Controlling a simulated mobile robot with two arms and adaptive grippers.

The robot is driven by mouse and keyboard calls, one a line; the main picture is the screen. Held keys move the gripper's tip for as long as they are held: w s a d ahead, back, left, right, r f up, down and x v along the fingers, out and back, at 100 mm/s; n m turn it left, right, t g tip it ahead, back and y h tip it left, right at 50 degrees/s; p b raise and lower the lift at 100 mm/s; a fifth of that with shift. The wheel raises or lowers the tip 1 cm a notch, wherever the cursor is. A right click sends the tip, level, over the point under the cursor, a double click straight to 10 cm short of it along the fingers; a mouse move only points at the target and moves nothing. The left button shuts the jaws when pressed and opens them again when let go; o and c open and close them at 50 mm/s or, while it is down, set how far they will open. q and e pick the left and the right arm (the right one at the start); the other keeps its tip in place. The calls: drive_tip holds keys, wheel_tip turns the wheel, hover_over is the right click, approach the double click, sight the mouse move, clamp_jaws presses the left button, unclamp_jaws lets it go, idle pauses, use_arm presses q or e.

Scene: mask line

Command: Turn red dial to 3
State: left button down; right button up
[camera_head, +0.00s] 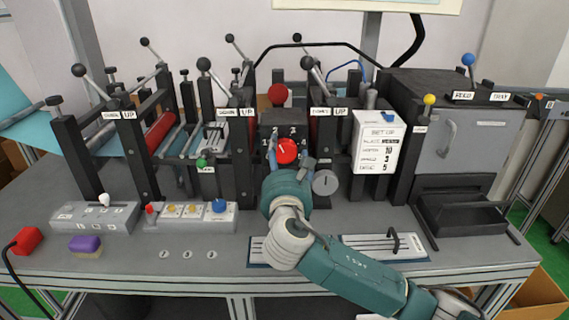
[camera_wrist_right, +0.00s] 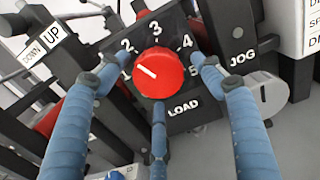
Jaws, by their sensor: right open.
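The red dial (camera_head: 287,151) is on a black panel (camera_wrist_right: 196,105) marked 1 to 5, with LOAD below and JOG at the right. In the right wrist view the red dial (camera_wrist_right: 165,80) has a short white line on its upper-left part, slanting toward the side of 1 and 2. My right gripper (camera_head: 286,166) is open in front of the dial. In its wrist view the blue fingers (camera_wrist_right: 153,87) are spread left, right and below the dial. The lower finger is close to the dial's edge; I cannot tell if it touches. My left gripper is not in view.
A grey round knob (camera_head: 325,182) is just right of my gripper. A white settings card (camera_head: 377,142) stands farther right. Levers with black balls and a red ball (camera_head: 278,95) rise behind. A button box (camera_head: 190,217) sits at the left on the grey bench.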

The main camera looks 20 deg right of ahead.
drive_tip(key=shift+w+d, duration=0.1)
drive_tip(key=shift+w, duration=0.3)
drive_tip(key=shift+c, duration=0.7)
drive_tip(key=c, duration=1)
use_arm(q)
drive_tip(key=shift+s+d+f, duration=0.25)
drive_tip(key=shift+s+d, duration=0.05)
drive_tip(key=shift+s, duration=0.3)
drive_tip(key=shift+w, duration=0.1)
